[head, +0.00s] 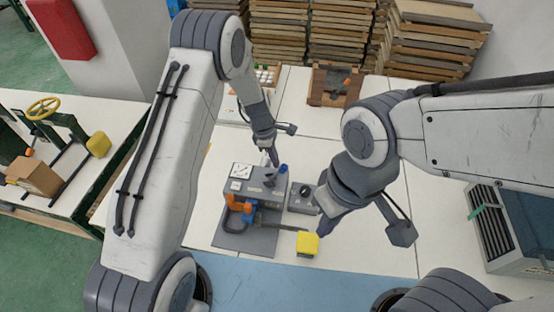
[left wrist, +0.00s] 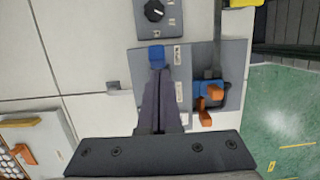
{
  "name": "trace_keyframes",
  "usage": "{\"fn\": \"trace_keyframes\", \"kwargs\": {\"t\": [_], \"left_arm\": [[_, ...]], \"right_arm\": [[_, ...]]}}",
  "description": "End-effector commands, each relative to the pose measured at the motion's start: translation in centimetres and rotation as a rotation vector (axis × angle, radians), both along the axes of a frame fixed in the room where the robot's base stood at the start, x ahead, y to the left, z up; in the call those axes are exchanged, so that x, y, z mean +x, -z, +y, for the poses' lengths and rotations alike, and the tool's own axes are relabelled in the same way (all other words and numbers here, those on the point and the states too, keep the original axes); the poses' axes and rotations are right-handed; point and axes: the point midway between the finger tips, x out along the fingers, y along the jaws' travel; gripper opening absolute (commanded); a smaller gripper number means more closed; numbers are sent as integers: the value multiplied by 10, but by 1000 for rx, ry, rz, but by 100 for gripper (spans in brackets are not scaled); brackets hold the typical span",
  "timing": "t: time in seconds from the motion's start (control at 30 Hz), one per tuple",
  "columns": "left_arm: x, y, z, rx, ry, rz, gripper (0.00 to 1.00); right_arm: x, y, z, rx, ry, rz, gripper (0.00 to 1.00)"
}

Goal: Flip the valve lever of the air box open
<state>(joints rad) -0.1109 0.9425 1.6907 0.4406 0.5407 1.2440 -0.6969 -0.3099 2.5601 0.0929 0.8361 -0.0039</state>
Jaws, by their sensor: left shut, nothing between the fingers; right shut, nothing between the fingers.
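The air box (head: 262,182) is a dark grey box on the white table, with a white gauge on its top. A blue lever (head: 283,169) stands at its far right corner; it also shows in the left wrist view (left wrist: 157,52). My left gripper (head: 274,163) is shut and empty, pointing down right beside the blue lever. In the left wrist view its fingertips (left wrist: 158,72) end at the lever's edge; I cannot tell whether they touch. My right gripper (head: 320,230) is shut and empty, above the table close to a yellow block (head: 307,244).
A small grey box with a black knob (head: 304,194) stands just right of the air box. An orange and blue tool (head: 235,203) sits at the air box's near left. A wooden crate (head: 333,84) stands at the back.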

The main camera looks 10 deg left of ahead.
Motion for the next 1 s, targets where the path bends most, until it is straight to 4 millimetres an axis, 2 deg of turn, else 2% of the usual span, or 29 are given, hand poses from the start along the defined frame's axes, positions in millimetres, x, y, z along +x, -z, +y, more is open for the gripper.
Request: {"fn": "trace_keyframes", "kwargs": {"t": [0.03,0.1,0.2,0.4,0.5,0.7,1.0], "left_arm": [[2,-11,11,1,-7,-3,0],[3,-19,22,2,-5,-7,0],[3,-40,12,1,-2,-12,0],[1,-81,0,2,-2,-10,0],[1,-95,-4,3,-2,-9,0],[1,-108,-10,4,0,-5,0],[1,-109,-9,4,-1,-5,0]], "right_arm": [[0,-9,0,0,-1,0,0],[0,-11,0,1,-2,-1,0],[0,6,0,0,0,0,0],[0,17,0,0,3,0,0],[0,20,0,0,3,0,0],[0,22,0,0,4,0,0],[0,21,0,0,4,0,0]]}}
